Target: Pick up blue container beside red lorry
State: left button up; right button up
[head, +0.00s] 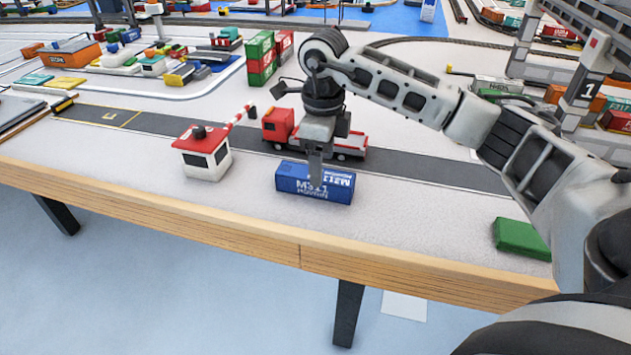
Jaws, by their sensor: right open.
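A blue container (290,184) with white lettering lies on the pale table top near its front edge. The red lorry (278,126), with a grey and red flatbed, stands on the dark road just behind it. My right gripper (315,180) points down over the middle of the blue container, its fingers overlapping the container's upper part in the head view. It is open; whether the fingers touch the container I cannot tell. My right arm hides part of the lorry's bed. My left gripper is not in view.
A white and red gatehouse (203,156) with a striped barrier (240,116) stands left of the container. A green block (521,239) lies at the right near the wooden table edge (220,228). Stacked green and red containers (261,58) stand behind the lorry.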

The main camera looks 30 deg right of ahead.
jog(key=f, duration=0.4)
jog(key=shift+w+a+f, duration=0.2)
jog(key=shift+w+f, duration=0.05)
jog(key=c, duration=1.2)
jog(key=shift+o, duration=0.2)
jog(key=shift+r, duration=0.1)
